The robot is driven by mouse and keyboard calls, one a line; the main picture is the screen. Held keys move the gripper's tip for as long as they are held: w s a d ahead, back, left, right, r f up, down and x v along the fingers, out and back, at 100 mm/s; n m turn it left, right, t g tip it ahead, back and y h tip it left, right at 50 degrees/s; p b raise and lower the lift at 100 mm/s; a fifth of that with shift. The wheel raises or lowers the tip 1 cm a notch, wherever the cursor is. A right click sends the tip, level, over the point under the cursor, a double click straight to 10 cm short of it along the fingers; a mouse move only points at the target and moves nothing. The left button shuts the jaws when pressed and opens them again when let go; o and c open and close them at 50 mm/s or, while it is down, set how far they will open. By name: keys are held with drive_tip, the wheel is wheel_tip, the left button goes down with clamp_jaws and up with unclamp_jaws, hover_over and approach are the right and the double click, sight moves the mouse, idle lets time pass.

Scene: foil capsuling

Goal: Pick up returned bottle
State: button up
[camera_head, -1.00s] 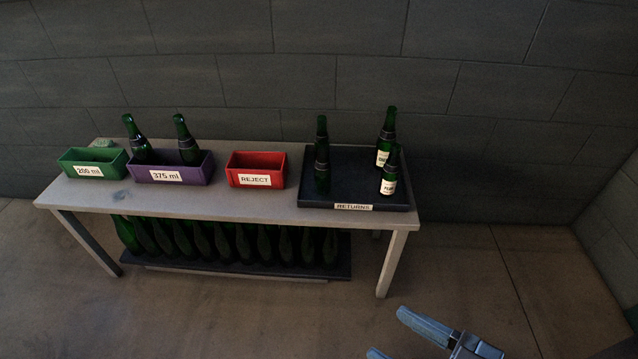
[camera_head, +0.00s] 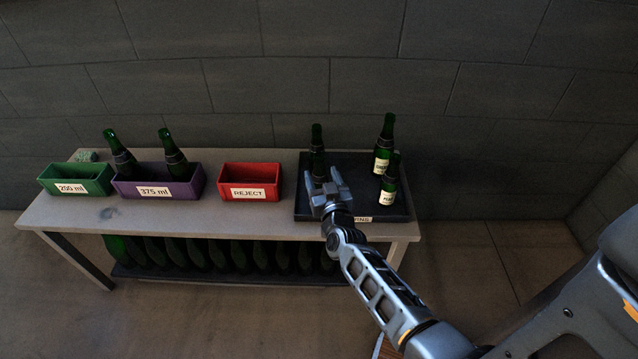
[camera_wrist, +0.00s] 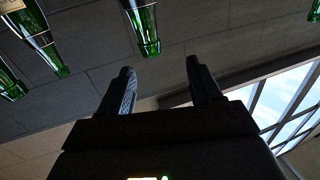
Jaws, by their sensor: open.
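The dark RETURNS tray (camera_head: 352,164) on the right of the table holds three green bottles. One bottle (camera_head: 317,140) stands at the left of the tray, its lower part hidden by my gripper. Two labelled bottles stand at the right, one at the back (camera_head: 384,148) and one in front (camera_head: 389,186). My gripper (camera_head: 326,178) is open and empty in front of the left bottle, over the tray. In the wrist view the open fingers (camera_wrist: 161,76) point toward a green bottle (camera_wrist: 144,28), which lies beyond their tips. I cannot tell the exact gap.
A red REJECT box (camera_head: 249,193), a purple 375 ml box (camera_head: 157,192) with two bottles, and a green 200 ml box (camera_head: 75,180) stand left of the tray. Several bottles lie on the shelf below the table (camera_head: 280,225). The right bottles stand close to my gripper.

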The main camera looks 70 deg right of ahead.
sight(321, 160)
drive_tip(key=x, duration=0.5)
drive_tip(key=s+d+x, duration=0.1)
drive_tip(key=x, duration=0.2)
drive_tip(key=shift+w+d+f, duration=0.1)
drive_tip(key=shift+d, duration=0.05)
clamp_jaws()
idle(0.5)
